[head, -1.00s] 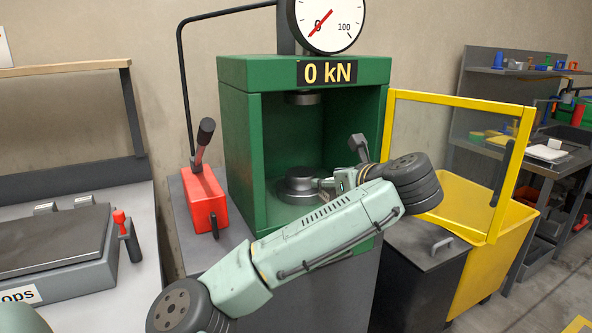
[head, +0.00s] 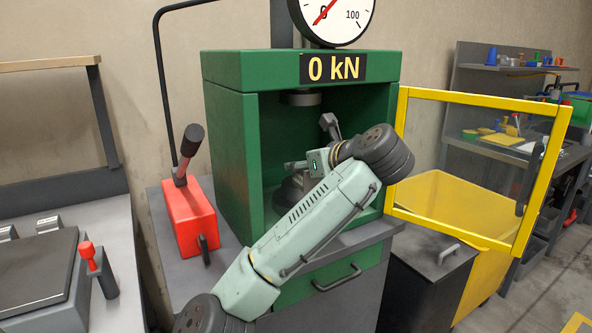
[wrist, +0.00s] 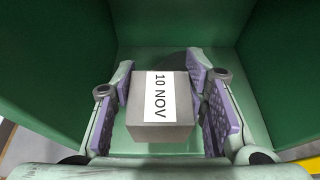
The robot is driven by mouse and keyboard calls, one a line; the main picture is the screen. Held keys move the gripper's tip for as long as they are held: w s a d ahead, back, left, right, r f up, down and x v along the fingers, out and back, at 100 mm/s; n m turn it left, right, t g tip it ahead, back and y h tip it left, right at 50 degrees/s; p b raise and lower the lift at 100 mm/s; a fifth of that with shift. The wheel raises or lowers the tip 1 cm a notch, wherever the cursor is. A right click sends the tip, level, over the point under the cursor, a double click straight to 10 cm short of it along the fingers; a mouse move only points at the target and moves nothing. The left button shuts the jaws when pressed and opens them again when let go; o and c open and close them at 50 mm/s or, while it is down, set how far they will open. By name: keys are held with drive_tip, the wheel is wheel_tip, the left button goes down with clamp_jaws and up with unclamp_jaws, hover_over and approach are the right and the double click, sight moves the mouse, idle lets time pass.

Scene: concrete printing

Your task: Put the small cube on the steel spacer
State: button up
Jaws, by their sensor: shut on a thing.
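The small cube (wrist: 165,119) is grey with a white "10 NOV" label, and it fills the middle of the wrist view. My gripper (wrist: 160,80) is shut on it, with a purple pad at each side. In the head view my gripper (head: 295,165) is inside the green press, above the round steel stack (head: 287,193) on its floor. I take this stack to include the steel spacer. My arm hides most of it, and the cube cannot be made out there.
The green press (head: 228,150) has walls close around my gripper and an upper platen (head: 301,98) above. Its gauge (head: 335,18) reads near zero. A yellow-framed guard (head: 402,150) stands open at right. A red lever unit (head: 189,215) stands at left.

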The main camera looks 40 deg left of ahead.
drive_tip(key=w+a+p, duration=0.1)
drive_tip(key=w+a, duration=0.2)
drive_tip(key=w+a+p, duration=0.1)
drive_tip(key=w+a, duration=0.2)
drive_tip(key=w+a+p, duration=0.2)
drive_tip(key=w+a, duration=0.1)
drive_tip(key=shift+a+f, duration=0.1)
drive_tip(key=shift+f, duration=0.3)
drive_tip(key=shift+w+a+f, duration=0.1)
drive_tip(key=shift+w+f, duration=0.05)
drive_tip(key=shift+f+p, duration=0.55)
drive_tip(key=shift+f, duration=1.15)
drive_tip(key=shift+f, duration=0.1)
drive_tip(key=o, duration=1.4)
drive_tip(key=b+v, duration=0.3)
drive_tip(key=v, duration=0.9)
